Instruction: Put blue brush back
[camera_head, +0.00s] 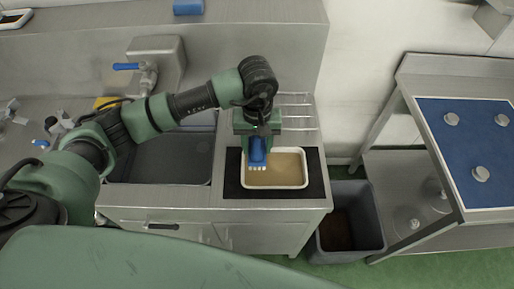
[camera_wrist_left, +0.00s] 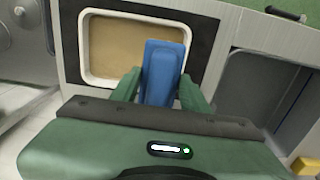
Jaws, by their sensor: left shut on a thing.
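The blue brush (camera_head: 257,152) is held in my left gripper (camera_head: 257,136), with its pale bristles pointing down. It hangs over the left part of a white-rimmed tray (camera_head: 304,170) with a tan bottom, which stands on a black mat (camera_head: 316,175). In the left wrist view the blue brush (camera_wrist_left: 162,68) sits between the two green fingers of my left gripper (camera_wrist_left: 160,90), in front of the tray (camera_wrist_left: 85,60). I cannot tell whether the bristles touch the tray's bottom. My right gripper is not in view.
A sink basin (camera_head: 160,160) lies left of the mat, with a blue-handled tap (camera_head: 146,75) behind it. A wire rack (camera_head: 297,112) is behind the tray. A grey bin (camera_head: 347,215) stands on the floor at right, beside a steel table with a blue mat (camera_head: 470,150).

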